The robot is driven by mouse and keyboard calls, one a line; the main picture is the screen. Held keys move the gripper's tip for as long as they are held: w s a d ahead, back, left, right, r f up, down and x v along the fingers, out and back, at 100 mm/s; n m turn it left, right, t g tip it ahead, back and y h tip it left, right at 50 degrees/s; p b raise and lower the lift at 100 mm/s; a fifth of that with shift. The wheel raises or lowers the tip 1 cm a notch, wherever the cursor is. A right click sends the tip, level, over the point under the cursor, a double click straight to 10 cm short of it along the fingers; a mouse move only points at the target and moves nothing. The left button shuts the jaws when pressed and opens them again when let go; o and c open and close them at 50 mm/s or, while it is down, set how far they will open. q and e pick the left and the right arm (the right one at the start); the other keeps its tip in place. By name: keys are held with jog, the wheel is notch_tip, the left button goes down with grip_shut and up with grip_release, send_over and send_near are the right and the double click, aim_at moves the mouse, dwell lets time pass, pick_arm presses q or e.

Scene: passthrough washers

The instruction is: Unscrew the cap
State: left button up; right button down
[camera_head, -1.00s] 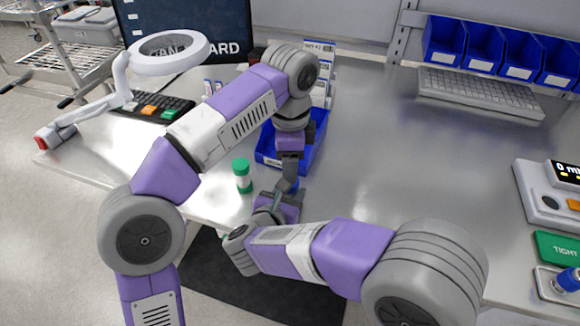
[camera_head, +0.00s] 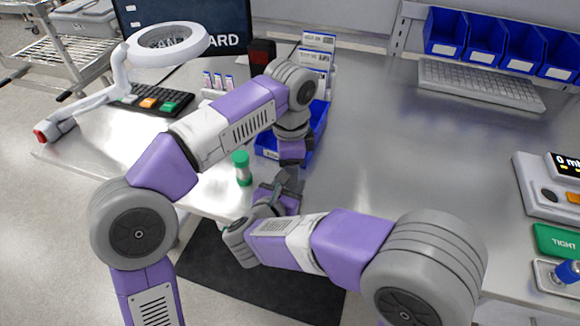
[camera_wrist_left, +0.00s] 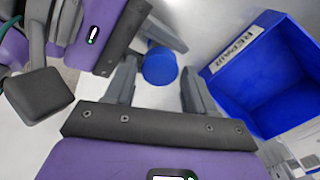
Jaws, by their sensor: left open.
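A round blue cap (camera_wrist_left: 160,66) shows from above in the left wrist view, between and just beyond the fingertips of my left gripper (camera_wrist_left: 158,84). The fingers are apart and do not visibly touch it. In the head view my left gripper (camera_head: 291,174) is over my right gripper (camera_head: 284,188), and the cap is hidden there. In the left wrist view a finger of my right gripper (camera_wrist_left: 166,34) lies against the capped container, which it appears to grip under the cap. The container's body is hidden.
A green-capped vial (camera_head: 243,170) stands on the table left of the grippers. A blue bin labelled REPAIR (camera_wrist_left: 262,85) is close by. A magnifier lamp (camera_head: 165,45) and keypad (camera_head: 160,102) are at left. The table's middle right is clear.

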pick_arm(q)
jog(key=shift+f, duration=0.3)
jog(key=c, duration=0.9)
jog(key=n, duration=0.3)
jog(key=shift+n, duration=0.3)
jog(key=n, duration=0.5)
jog(key=shift+r, duration=0.2)
jog(key=shift+r, duration=0.95)
jog(key=shift+r, duration=0.1)
